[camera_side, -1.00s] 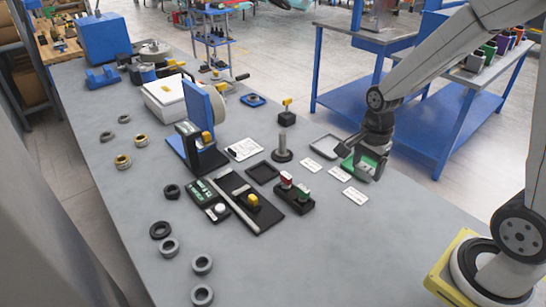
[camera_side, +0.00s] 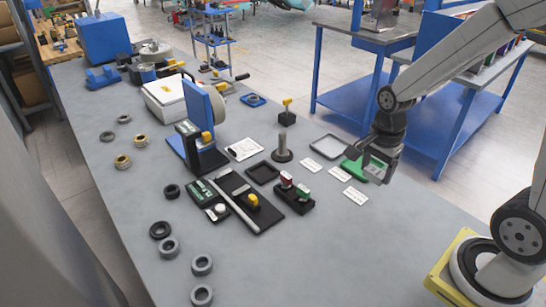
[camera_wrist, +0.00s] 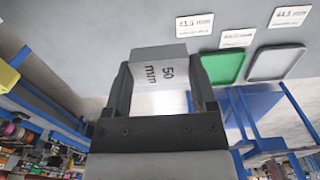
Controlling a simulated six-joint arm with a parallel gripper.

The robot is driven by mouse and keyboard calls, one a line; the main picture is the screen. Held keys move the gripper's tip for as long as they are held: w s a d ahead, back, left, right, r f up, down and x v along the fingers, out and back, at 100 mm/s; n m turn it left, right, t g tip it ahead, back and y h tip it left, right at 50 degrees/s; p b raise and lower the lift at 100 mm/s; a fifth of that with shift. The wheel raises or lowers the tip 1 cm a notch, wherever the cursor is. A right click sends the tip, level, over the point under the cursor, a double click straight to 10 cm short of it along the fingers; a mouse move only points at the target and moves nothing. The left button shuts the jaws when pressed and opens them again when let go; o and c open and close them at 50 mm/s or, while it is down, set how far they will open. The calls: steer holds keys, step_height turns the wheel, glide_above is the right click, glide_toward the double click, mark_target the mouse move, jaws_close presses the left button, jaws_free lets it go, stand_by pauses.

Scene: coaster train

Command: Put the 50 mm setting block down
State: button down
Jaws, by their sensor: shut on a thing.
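My gripper (camera_side: 376,168) is shut on the grey 50 mm setting block, above the right part of the bench. In the wrist view the block (camera_wrist: 160,77) sits between the two jaws, and its pale face reads "50 mm". In the side view I cannot tell the block clearly from the jaws. The green tray (camera_side: 353,169) lies just left of and partly behind the gripper. It also shows in the wrist view (camera_wrist: 224,68), right of the jaws, and looks empty there.
A grey tray (camera_side: 325,146) lies beside the green one. Several white label cards (camera_side: 340,174) lie near the trays. The bench's front right is bare.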

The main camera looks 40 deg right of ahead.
steer(key=shift+w, duration=0.1)
steer(key=w+n, duration=0.1)
steer(key=n, duration=0.1)
steer(key=w+a+n, duration=0.1)
steer(key=shift+w+f+n, duration=0.15)
steer(key=shift+f+n, duration=0.05)
steer(key=shift+n, duration=0.2)
steer(key=w+a+f+n, duration=0.3)
steer(key=w+a+n, duration=0.2)
steer(key=n, duration=0.9)
steer(key=shift+w+a, duration=0.15)
steer(key=shift+w, duration=1.55)
steer(key=shift+a+n, duration=0.1)
steer(key=shift+n, duration=0.2)
steer(key=s+a+n, duration=0.8)
steer(key=s+a, duration=0.2)
steer(key=a, duration=0.4)
steer(key=s+a+n, duration=0.3)
steer(key=s+n, duration=0.2)
steer(key=s, duration=0.2)
steer(key=s+a+f+n, duration=0.1)
steer(key=s+a+n, duration=0.2)
steer(key=s, duration=0.5)
steer(key=shift+s+f+n, duration=0.15)
steer(key=shift+n, duration=0.75)
